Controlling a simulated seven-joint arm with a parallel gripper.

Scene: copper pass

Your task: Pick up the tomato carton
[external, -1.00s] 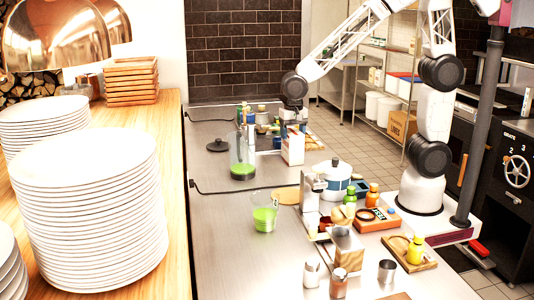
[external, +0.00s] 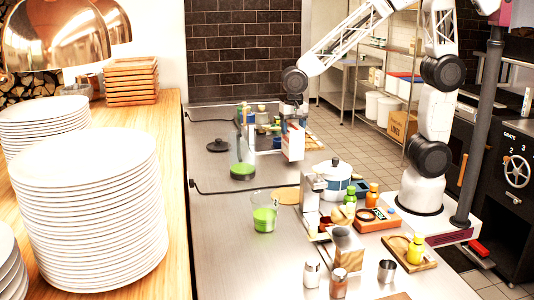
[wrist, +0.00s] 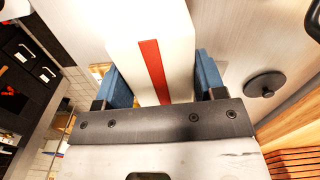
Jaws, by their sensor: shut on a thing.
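The tomato carton is a tall white box with a red stripe. It fills the middle of the wrist view (wrist: 178,50), between the two blue fingers of my gripper (wrist: 160,85). In the external view the carton (external: 294,142) is at the back of the steel counter, with my gripper (external: 290,122) around its upper part. The fingers are shut on the carton. It appears upright and raised. The fingertips are small and partly hidden in the external view.
A blender jug with green contents (external: 243,171) stands left of the carton. A black lid (external: 217,146) lies at the left. Stacked plates (external: 90,215) fill the wooden counter.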

